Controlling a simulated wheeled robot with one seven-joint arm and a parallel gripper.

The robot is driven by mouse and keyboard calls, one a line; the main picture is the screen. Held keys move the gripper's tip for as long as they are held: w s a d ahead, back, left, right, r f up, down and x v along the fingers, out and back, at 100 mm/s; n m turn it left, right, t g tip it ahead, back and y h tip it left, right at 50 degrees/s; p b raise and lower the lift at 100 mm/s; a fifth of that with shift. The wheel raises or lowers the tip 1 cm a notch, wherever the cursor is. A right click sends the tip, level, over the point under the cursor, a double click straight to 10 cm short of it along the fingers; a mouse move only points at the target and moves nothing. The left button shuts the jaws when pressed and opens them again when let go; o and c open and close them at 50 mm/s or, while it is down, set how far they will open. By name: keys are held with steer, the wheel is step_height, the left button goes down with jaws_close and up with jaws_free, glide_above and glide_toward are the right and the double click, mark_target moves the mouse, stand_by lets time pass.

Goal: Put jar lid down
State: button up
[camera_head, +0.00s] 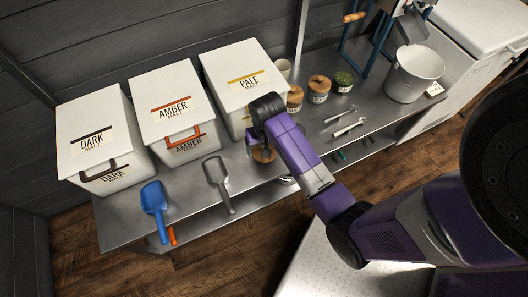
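My gripper (260,143) points down over the front of the metal counter, in front of the pale malt bin. A round brown disc, which looks like the jar lid (264,155), shows just below the gripper at the counter's front. My arm and wrist hide most of the fingers, so I cannot tell whether they grip the lid or whether it touches the counter. Behind and to the right stand small jars: two with brown tops (319,88) (295,98) and one with green contents showing at its top (343,81).
The metal counter (290,150) carries dark, amber and pale malt bins (168,104) at the left and back. A blue scoop (154,205) and grey scoop (217,180) lie left of my gripper. Metal tools (348,129) lie right, before a white bucket (414,72).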

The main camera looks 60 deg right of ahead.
steer(key=shift+f, duration=1.85)
steer(key=shift+f+b, duration=0.15)
steer(key=shift+b, duration=0.15)
steer(key=o, duration=1.3)
